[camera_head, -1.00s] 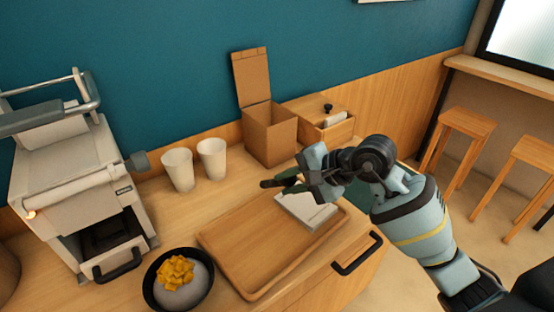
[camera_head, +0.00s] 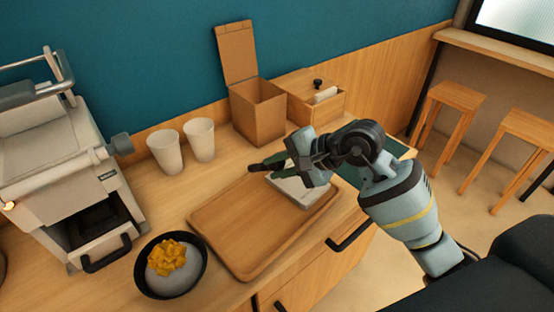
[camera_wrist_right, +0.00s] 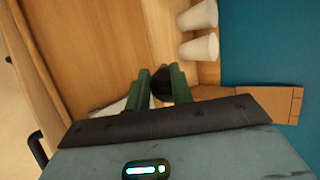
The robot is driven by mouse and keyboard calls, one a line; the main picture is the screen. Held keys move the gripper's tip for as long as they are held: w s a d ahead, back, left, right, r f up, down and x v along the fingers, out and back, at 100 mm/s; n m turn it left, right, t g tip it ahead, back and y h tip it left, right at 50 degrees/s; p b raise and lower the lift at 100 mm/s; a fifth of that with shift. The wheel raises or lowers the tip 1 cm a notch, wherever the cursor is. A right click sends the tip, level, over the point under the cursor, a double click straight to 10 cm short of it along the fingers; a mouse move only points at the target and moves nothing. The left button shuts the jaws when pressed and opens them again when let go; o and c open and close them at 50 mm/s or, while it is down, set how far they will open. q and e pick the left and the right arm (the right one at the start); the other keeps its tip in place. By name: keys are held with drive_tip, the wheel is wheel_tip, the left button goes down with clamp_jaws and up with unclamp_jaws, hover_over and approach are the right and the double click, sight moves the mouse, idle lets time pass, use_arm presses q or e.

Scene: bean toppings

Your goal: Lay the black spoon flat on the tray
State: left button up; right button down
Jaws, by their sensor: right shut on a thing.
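The wooden tray (camera_head: 222,232) lies on the counter, with a white folded item (camera_head: 312,198) on its right end. My right gripper (camera_head: 268,165) is above the tray's back right part. Its green fingers are shut on the black spoon (camera_head: 254,167), whose dark end sticks out to the left. In the right wrist view the spoon's black rounded part (camera_wrist_right: 161,86) shows between the two fingers; the rest of it is hidden. The spoon appears to be held above the tray, apart from it. My left gripper is not in view.
A black bowl with yellow topping (camera_head: 172,262) stands left of the tray. Two white cups (camera_head: 166,152), an open cardboard box (camera_head: 258,112) and a wooden caddy (camera_head: 318,104) stand behind. A machine (camera_head: 70,180) is at the left. The tray's left and middle are bare.

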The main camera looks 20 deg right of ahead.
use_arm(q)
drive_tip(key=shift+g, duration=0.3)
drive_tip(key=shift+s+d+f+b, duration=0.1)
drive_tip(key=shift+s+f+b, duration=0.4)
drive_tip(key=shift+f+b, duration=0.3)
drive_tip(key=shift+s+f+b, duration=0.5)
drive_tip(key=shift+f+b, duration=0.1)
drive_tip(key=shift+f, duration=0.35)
use_arm(e)
drive_tip(key=shift+f, duration=2.9)
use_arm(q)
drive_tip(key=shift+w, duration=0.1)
use_arm(e)
drive_tip(key=c, duration=1.3)
unclamp_jaws()
drive_tip(key=o, duration=1.3)
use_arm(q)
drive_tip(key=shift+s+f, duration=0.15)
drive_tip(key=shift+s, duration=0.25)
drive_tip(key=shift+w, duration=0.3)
use_arm(e)
drive_tip(key=shift+r, duration=0.1)
